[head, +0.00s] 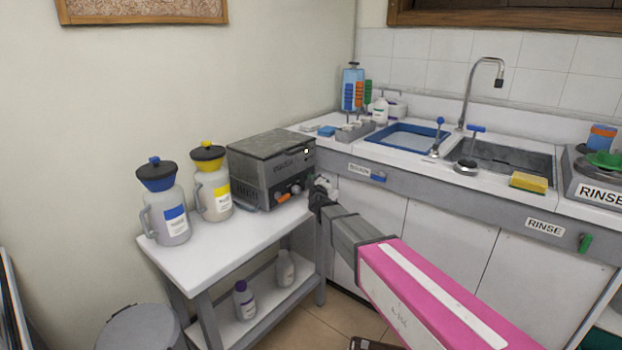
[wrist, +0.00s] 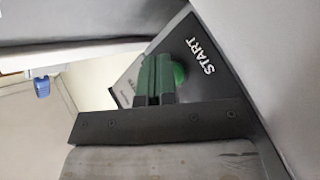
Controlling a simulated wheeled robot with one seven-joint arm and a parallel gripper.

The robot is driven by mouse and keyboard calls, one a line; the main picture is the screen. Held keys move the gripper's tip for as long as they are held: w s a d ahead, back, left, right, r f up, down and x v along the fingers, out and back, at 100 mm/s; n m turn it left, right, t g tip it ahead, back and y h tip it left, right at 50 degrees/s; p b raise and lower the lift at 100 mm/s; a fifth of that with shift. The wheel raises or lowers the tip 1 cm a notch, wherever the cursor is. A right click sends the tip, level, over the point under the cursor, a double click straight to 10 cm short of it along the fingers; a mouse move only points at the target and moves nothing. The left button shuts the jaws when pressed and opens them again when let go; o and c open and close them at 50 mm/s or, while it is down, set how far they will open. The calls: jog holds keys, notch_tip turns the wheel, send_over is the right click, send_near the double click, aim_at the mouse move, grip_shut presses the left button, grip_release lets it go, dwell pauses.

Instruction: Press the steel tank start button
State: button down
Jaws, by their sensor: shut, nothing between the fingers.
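The steel tank (head: 262,183) is a dark grey box with a speckled lid, on the white side table. Its front carries an orange lever and a small knob. My gripper (head: 318,192) is at the tank's right front corner, beside the counter. In the wrist view, a dark panel (wrist: 193,45) bears the word START beside a round green button (wrist: 179,74). My gripper's fingers (wrist: 155,62) are together and empty, right beside the button and partly covering it. I cannot tell whether they touch it. The button is hidden in the head view.
The side table (head: 185,262) also holds a blue-topped jug (head: 165,205) and a yellow-topped jug (head: 211,185). Bottles stand on its lower shelf. The counter front (head: 430,200) is close on my gripper's right. A sink (head: 500,160) and a yellow sponge (head: 529,182) are farther right.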

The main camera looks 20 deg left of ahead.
jog(key=shift+s+d, duration=0.1)
jog(key=shift+d, duration=0.05)
jog(key=shift+s+d, duration=0.3)
jog(key=shift+d, duration=0.4)
jog(key=shift+s+d, duration=0.3)
jog(key=shift+d, duration=0.45)
jog(key=shift+s+d, duration=0.35)
jog(key=shift+d, duration=0.45)
jog(key=shift+s+d, duration=0.3)
jog(key=shift+d, duration=0.45)
